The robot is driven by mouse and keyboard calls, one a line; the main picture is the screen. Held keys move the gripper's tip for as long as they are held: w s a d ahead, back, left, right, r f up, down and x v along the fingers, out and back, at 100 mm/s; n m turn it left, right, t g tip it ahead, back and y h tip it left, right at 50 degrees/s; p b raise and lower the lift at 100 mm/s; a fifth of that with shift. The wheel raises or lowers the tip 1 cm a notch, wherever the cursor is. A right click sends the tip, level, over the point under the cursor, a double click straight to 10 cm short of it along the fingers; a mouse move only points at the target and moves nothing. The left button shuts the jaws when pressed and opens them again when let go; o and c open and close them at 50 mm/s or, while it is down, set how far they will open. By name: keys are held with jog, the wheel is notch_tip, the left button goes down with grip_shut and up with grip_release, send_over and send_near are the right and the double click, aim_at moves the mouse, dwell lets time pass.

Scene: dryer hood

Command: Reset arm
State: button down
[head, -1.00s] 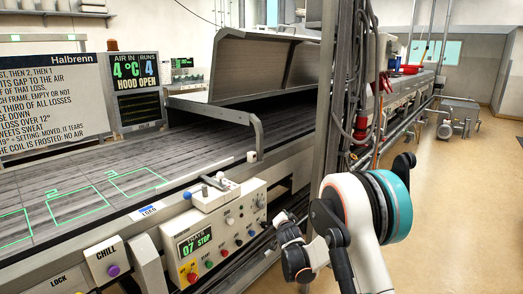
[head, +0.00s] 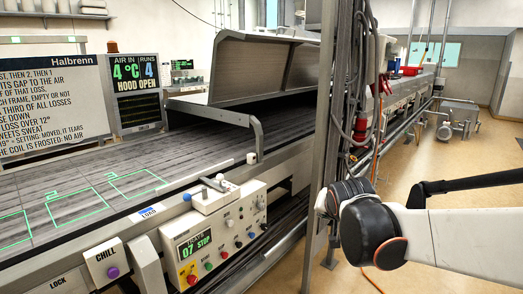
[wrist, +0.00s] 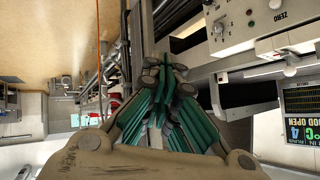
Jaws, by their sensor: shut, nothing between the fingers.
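My arm (head: 440,240) reaches in from the right edge in the head view, with a white link and a dark rounded joint beside the metal post. My gripper (wrist: 165,74) shows in the wrist view, its green-padded fingers drawn together and empty. It points towards the machine's side, near the control panel, which sits at the upper right of that view. I cannot make out the fingers in the head view.
The hood (head: 257,68) stands raised over the belt (head: 110,165), and the display (head: 136,85) reads HOOD OPEN. The control panel (head: 217,240) is on the machine's front. A metal post (head: 322,130) with cables stands close left of my arm. Open floor (head: 480,155) lies right.

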jog(key=s+d+f+n+g, duration=0.1)
jog(key=s+f+n, duration=0.1)
jog(key=s, duration=1.2)
jog(key=s+d+f+n+g, duration=0.1)
jog(key=s+n+g, duration=0.1)
jog(key=s, duration=1.2)
jog(key=shift+s+f+n+y, duration=0.3)
jog(key=shift+s+f+y, duration=0.05)
jog(key=shift+s+y, duration=0.05)
jog(key=shift+d, duration=0.1)
